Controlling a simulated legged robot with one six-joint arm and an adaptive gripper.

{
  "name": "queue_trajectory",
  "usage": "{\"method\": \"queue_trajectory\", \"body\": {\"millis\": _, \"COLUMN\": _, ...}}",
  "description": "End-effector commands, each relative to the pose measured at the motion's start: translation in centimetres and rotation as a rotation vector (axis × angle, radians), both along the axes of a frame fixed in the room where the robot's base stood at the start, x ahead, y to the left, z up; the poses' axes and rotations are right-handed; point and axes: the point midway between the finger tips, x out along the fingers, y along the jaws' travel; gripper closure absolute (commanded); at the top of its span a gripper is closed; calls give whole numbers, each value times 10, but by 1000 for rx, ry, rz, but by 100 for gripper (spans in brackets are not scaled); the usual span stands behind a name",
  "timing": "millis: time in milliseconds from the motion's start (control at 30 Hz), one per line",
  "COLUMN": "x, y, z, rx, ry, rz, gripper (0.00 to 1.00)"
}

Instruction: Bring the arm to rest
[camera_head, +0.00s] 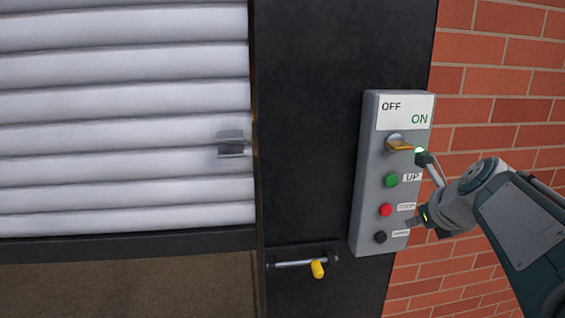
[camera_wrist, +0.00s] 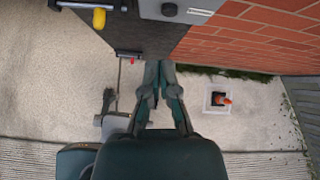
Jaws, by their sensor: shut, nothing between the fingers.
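My arm comes in from the lower right in the head view.
A white roller shutter (camera_head: 120,120) fills the left, its dark bottom bar above the ground. A black post (camera_head: 310,130) stands beside it with a yellow-ended handle (camera_head: 318,269). A brick wall (camera_head: 500,80) lies right.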

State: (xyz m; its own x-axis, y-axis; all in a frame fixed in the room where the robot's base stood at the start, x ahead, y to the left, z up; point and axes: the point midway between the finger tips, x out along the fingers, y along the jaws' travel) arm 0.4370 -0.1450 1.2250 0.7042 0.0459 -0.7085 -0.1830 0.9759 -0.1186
Motion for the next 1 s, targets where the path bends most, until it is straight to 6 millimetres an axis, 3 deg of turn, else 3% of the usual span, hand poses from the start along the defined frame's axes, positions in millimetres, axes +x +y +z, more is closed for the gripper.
{"method": "queue_trajectory", "body": {"millis": 200, "x": -36, "y": 53, "z": -20, "rx": -391, "ry": 42, "rz": 460, "gripper": 100}}
{"method": "queue_trajectory", "body": {"millis": 500, "x": -92, "y": 104, "z": -54, "rx": -922, "ry": 62, "rz": 1140, "gripper": 100}}
{"method": "queue_trajectory", "body": {"millis": 800, "x": -151, "y": 135, "z": -93, "rx": -1422, "ry": 31, "rz": 1847, "gripper": 100}}
{"method": "queue_trajectory", "body": {"millis": 1000, "x": -179, "y": 143, "z": -114, "rx": -1671, "ry": -7, "rz": 2230, "gripper": 100}}
